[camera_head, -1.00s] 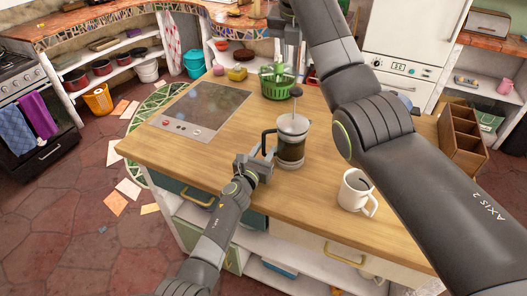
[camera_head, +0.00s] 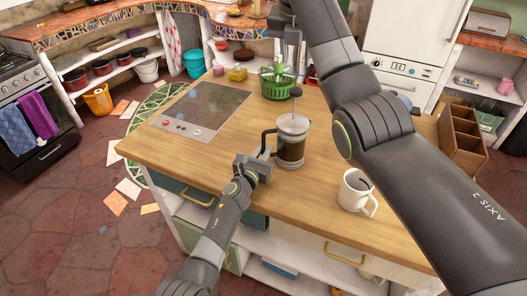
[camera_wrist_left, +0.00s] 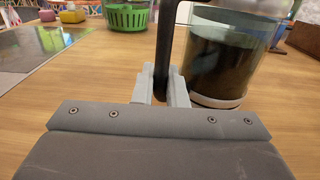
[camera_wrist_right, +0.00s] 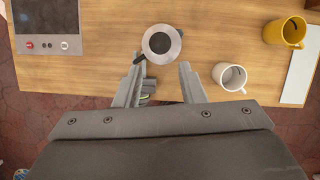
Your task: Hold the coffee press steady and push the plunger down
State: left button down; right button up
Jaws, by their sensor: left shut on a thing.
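The coffee press (camera_head: 292,142) stands upright on the wooden counter. It has a glass body with dark contents, a metal lid and a black handle on its left side. Its plunger (camera_head: 296,93) stands up well above the lid. My left gripper (camera_head: 266,153) is shut on the handle, which runs upright between its fingers in the left wrist view (camera_wrist_left: 163,85). My right gripper (camera_wrist_right: 158,85) is open and empty, high above the counter. The right wrist view looks down on the press lid (camera_wrist_right: 162,43), just beyond the fingertips.
A white mug (camera_head: 356,190) stands right of the press. A yellow mug (camera_wrist_right: 284,32) shows farther right in the right wrist view. A green basket (camera_head: 277,82) is behind the press, and a dark cooktop (camera_head: 200,108) lies to the left. The counter in front of the press is clear.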

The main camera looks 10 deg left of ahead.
aim_at(295, 86)
dwell(0.7)
jog(key=c, duration=0.4)
jog(key=shift+w+m, duration=0.1)
jog(key=shift+m, duration=0.9)
grip_shut()
jog(key=shift+w+d+f+m+y, duration=0.2)
jog(key=shift+w+f+m, duration=0.65)
jog(key=shift+m, duration=4.1)
jog(key=shift+w+d+f+m+y, duration=0.25)
jog(key=shift+f+m, duration=1.15)
jog(key=shift+m, duration=3.5)
jog(key=shift+w+a+f+m+y, duration=0.1)
jog(key=shift+w+f+m+y, duration=0.75)
jog(key=shift+m, duration=4.1)
jog(key=shift+s+f+h, duration=0.25)
jog(key=shift+h, duration=0.25)
